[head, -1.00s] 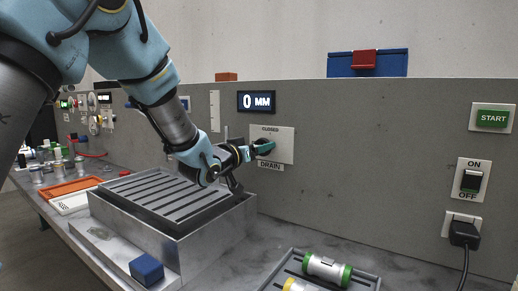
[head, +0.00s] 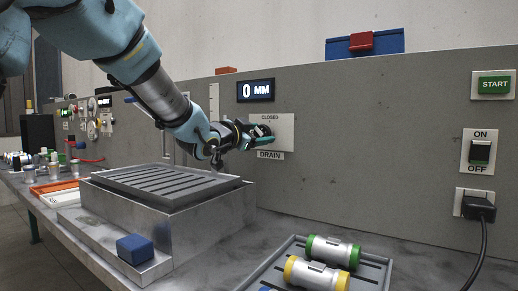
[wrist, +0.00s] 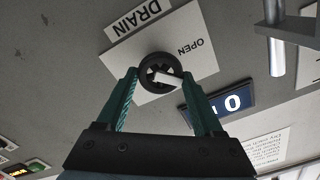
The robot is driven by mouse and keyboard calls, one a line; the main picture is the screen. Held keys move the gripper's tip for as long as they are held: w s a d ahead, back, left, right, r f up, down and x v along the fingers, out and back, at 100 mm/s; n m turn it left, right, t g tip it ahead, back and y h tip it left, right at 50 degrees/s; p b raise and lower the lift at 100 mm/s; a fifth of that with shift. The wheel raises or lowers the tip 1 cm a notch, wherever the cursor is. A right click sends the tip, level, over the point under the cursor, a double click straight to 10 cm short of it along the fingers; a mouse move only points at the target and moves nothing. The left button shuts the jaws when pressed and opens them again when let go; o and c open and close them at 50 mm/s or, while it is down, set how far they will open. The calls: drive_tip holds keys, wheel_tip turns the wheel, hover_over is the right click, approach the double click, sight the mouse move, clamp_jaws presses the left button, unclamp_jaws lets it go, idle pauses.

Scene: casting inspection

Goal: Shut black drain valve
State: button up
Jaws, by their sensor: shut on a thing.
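The black drain valve (wrist: 152,84) is a round knob with a white pointer bar, mounted on a white plate (wrist: 202,62). In the wrist view the pointer extends right and slightly down, and an OPEN label is beside the knob. My gripper (wrist: 160,76) has its teal fingers on either side of the knob, shut on it. In the head view my gripper (head: 264,136) is against the plate (head: 285,132) and mostly hides the valve. A CLOSED label shows above the valve and a DRAIN label (head: 270,155) below the plate.
A display (head: 255,90) reading 0 MM is above the valve. A slotted metal tank (head: 210,215) stands below my arm, with a blue block (head: 136,249) on its ledge. A tray (head: 375,274) with green- and yellow-ended cylinders is at front right.

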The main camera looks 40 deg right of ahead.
drive_tip(key=m+b, duration=0.1)
drive_tip(key=b, duration=0.1)
drive_tip(key=m+b, duration=0.4)
drive_tip(key=shift+f, duration=0.25)
drive_tip(key=m+b, duration=0.3)
drive_tip(key=shift+s+r+m, duration=0.1)
drive_tip(key=shift+m, duration=0.3)
drive_tip(key=o, duration=1.4)
drive_tip(key=v, duration=1)
drive_tip(key=shift+a, duration=0.35)
